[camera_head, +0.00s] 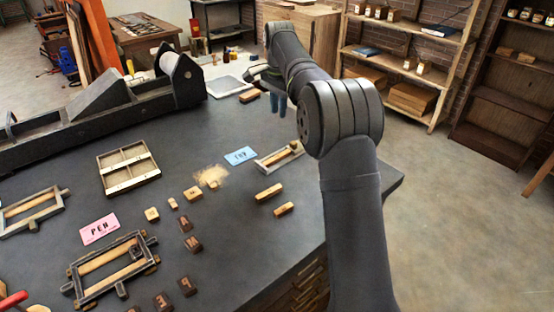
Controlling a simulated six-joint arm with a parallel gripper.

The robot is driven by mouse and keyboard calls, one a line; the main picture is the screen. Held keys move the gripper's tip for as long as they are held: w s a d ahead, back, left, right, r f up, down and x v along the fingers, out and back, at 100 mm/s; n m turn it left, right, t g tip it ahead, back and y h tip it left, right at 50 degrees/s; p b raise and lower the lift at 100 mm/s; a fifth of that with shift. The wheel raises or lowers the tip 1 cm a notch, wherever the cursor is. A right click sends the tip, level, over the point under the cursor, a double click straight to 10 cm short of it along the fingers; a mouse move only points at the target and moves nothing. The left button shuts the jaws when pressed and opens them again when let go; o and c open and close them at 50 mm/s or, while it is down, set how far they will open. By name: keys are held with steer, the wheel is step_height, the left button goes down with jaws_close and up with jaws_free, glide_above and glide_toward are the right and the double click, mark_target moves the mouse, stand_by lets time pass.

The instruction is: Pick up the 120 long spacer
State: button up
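Two light wooden bars lie near the right part of the dark table: a longer-looking bar (269,191) and, just nearer to me, a second bar (284,209). No number is readable on either, so I cannot tell which is the 120 long spacer. My gripper (276,106) hangs fingers down over the far right part of the table, well beyond both bars and apart from them. Its fingers are small and partly hidden by the arm, and I cannot tell their opening. I see nothing held.
A wooden-framed tray (279,156) lies beyond the bars, with a blue card (241,155) beside it. A pink card (99,229), a compartment tray (129,168), a press (180,75), small wooden blocks and dark type blocks occupy the left. Bare tabletop surrounds the bars.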

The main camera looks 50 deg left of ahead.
glide_above(277, 157)
steer(key=f, duration=1.2)
steer(key=shift+w+f, duration=0.25)
steer(key=shift+f, duration=0.15)
steer(key=shift+s+a+f, duration=0.1)
steer(key=shift+f, duration=1.2)
steer(key=shift+s+f, duration=0.1)
steer(key=shift+f, duration=1.2)
jaws_close()
